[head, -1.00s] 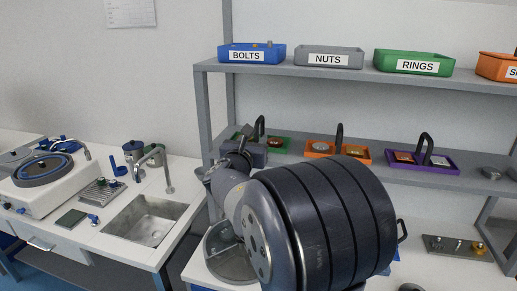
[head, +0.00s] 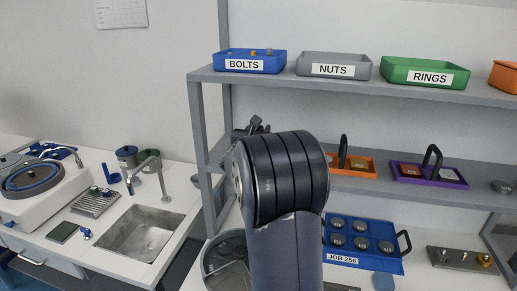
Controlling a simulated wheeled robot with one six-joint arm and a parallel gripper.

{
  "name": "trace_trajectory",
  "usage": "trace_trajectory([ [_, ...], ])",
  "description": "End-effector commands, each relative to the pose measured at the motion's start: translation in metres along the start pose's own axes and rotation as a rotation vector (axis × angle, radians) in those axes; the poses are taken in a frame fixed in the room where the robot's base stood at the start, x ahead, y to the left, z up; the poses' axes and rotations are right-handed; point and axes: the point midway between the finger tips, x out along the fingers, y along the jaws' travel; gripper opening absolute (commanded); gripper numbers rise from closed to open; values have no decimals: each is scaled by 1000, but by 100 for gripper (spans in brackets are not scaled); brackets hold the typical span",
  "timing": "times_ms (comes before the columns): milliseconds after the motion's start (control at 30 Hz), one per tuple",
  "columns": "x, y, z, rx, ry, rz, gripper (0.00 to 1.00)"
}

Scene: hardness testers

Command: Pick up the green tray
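The small green tray on the lower shelf is hidden now behind my arm; a second earlier, part of it and its black handle showed left of the orange tray. A green bin labelled RINGS (head: 424,62) stands on the upper shelf at the right. My gripper (head: 256,126) is mostly hidden behind my dark arm, with only a small dark part showing above it at the lower shelf's left end. I cannot tell whether its fingers are open, or whether it touches the tray.
An orange tray (head: 366,172) and a purple tray (head: 456,184), both with black handles, stand on the lower shelf. Blue BOLTS (head: 252,53) and grey NUTS (head: 361,60) bins are above. A blue JOB 256 tray (head: 389,263) lies on the bench. A sink (head: 140,236) is at left.

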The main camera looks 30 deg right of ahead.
Motion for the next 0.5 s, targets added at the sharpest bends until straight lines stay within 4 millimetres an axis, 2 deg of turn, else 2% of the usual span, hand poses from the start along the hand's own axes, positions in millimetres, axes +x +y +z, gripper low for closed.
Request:
trace_trajectory([
  [233,1,0,0,1,0,0,39],
  [500,1,0,0,1,0,0,17],
])
